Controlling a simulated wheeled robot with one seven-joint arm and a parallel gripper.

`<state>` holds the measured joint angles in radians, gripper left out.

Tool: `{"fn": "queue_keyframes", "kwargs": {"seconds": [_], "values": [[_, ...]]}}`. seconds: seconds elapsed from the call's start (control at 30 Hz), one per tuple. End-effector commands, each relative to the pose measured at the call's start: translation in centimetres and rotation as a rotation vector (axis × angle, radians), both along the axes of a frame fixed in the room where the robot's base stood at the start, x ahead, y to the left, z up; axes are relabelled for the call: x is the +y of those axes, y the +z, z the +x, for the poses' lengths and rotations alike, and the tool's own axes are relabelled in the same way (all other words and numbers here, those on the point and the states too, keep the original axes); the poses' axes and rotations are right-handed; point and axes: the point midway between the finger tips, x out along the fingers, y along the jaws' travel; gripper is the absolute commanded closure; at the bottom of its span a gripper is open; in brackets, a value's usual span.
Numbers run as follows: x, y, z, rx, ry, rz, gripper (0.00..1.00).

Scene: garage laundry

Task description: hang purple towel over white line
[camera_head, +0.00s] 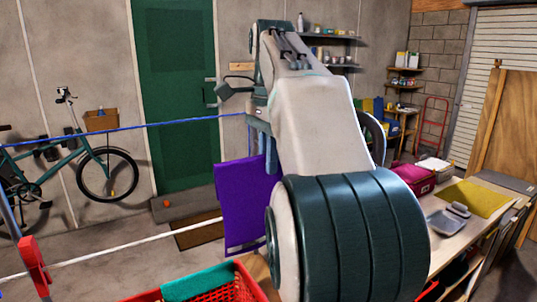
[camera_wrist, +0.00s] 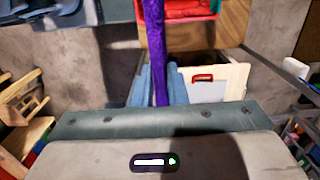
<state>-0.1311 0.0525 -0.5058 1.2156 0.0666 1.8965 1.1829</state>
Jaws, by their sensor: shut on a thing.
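The purple towel (camera_head: 240,205) hangs down flat from my gripper (camera_head: 265,150), which is shut on its top edge. In the wrist view the towel (camera_wrist: 156,35) shows as a narrow purple strip between the two blue fingers of my gripper (camera_wrist: 160,85). The white line (camera_head: 130,247) runs from the lower left up to the towel's left edge, at the height of its lower half. Beyond there the towel and my arm hide the line. I cannot tell whether the towel touches it.
A blue line (camera_head: 170,122) runs higher up, left of my gripper. A red basket (camera_head: 238,283) with a teal cloth (camera_head: 196,282) stands at the bottom. A red fitting (camera_head: 33,265) is at far left. A workbench (camera_head: 450,243) is on the right.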

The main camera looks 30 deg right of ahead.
Motion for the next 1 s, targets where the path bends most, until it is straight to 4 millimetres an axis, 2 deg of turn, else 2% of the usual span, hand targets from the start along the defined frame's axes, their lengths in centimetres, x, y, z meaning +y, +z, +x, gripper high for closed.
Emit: {"fn": "queue_keyframes", "kwargs": {"seconds": [0.03,1.0], "values": [[0.0,-0.7,0.0,0.000,0.000,0.000,1.00],[0.0,-8.4,0.0,0.000,-0.001,0.000,1.00]]}}
